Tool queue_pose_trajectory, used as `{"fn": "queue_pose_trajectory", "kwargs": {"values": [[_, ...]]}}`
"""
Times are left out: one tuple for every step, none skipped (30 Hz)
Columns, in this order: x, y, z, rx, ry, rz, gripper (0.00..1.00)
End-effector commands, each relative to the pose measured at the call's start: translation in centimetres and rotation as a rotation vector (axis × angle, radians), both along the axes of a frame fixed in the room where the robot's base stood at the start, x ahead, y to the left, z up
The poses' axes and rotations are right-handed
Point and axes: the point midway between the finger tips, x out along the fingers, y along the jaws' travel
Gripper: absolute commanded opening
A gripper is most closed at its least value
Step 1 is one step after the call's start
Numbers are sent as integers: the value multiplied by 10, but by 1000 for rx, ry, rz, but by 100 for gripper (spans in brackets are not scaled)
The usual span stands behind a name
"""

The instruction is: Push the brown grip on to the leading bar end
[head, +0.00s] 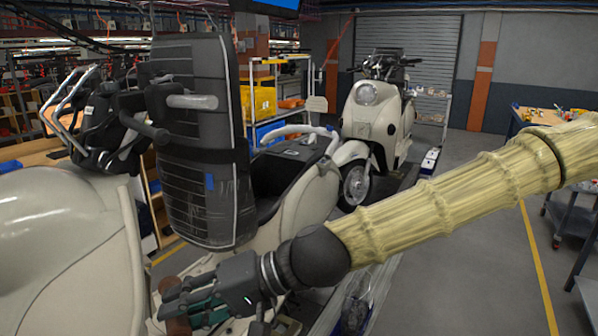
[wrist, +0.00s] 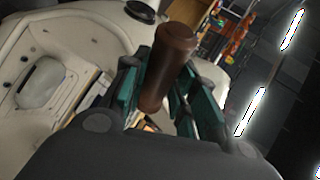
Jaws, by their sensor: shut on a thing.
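My gripper (head: 198,306) is low at the bottom left of the head view, beside the cream scooter bodies. It is shut on the brown grip (wrist: 170,58), a smooth dark-brown cylinder between the teal finger pads in the wrist view. The grip's near end sits between the pads and its rounded far end sticks out beyond them. A bare grey bar end (head: 192,102) points right in front of a black ribbed panel (head: 195,165) in the head view, well above my gripper. The grip and this bar end are apart.
A cream scooter body (head: 65,250) fills the left, with a dark bar (head: 145,128) above it. Another cream scooter (head: 372,120) stands farther back on the line. Shelves with yellow and blue bins (head: 262,103) stand behind. The floor at right is open, with a workbench (head: 540,118) beyond.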

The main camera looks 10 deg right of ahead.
Motion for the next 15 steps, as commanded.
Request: {"fn": "queue_pose_trajectory", "kwargs": {"values": [[3,-3,23,57,26,23,9],[2,-5,35,91,44,44,9],[3,-8,51,134,68,69,9],[3,-10,63,168,86,89,9],[3,-13,74,198,104,108,9],[4,-18,90,239,128,131,9],[5,-23,101,270,148,150,9],[5,-27,113,300,170,168,9],[7,-35,130,341,198,190,9],[7,-41,142,369,219,207,9],[8,-47,154,397,239,223,9],[9,-57,169,431,266,243,9],[10,-64,181,457,287,256,9],[11,-72,192,479,306,269,9],[12,-83,206,509,332,284,9]]}}
